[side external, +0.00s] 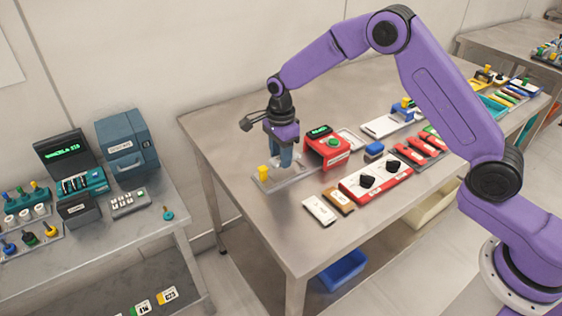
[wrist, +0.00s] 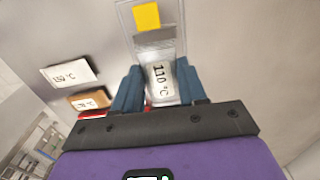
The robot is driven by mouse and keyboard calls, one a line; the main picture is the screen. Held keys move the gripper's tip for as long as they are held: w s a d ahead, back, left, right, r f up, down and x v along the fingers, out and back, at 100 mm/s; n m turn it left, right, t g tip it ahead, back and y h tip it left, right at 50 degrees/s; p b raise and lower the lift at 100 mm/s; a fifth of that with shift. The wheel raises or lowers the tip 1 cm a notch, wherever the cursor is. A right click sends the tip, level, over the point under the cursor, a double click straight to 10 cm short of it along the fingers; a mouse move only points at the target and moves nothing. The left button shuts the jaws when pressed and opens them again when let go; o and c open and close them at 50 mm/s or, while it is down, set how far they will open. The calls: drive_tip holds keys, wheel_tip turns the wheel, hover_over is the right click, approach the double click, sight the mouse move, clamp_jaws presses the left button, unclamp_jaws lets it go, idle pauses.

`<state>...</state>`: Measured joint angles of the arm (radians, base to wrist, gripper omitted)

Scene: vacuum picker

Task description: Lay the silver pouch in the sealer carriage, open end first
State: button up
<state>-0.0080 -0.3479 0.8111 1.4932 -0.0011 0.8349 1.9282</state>
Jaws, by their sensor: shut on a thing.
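My gripper (side external: 285,163) points down over a pale grey carriage-like plate (side external: 297,174) with a yellow block (side external: 263,172) on its left end. In the wrist view the blue fingers (wrist: 159,86) are shut on a pale silver-white pouch (wrist: 160,80) marked "110 °C". The plate shows beyond it with the yellow block (wrist: 147,16). The fingers largely hide the pouch in the side view. Whether it touches the plate, and which end is open, I cannot tell.
A red box with a green display (side external: 325,148) stands right beside the gripper. A white pouch (side external: 319,210), a brown one (side external: 339,201) and a red-and-white panel with black knobs (side external: 375,178) lie nearer the front. The table's left front is bare.

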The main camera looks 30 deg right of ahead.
drive_tip(key=shift+f, duration=1.4)
drive_tip(key=shift+f, duration=0.15)
drive_tip(key=o, duration=1)
drive_tip(key=shift+o, duration=0.2)
wheel_tip(320, 180, up, 12)
drive_tip(key=shift+r, duration=0.2)
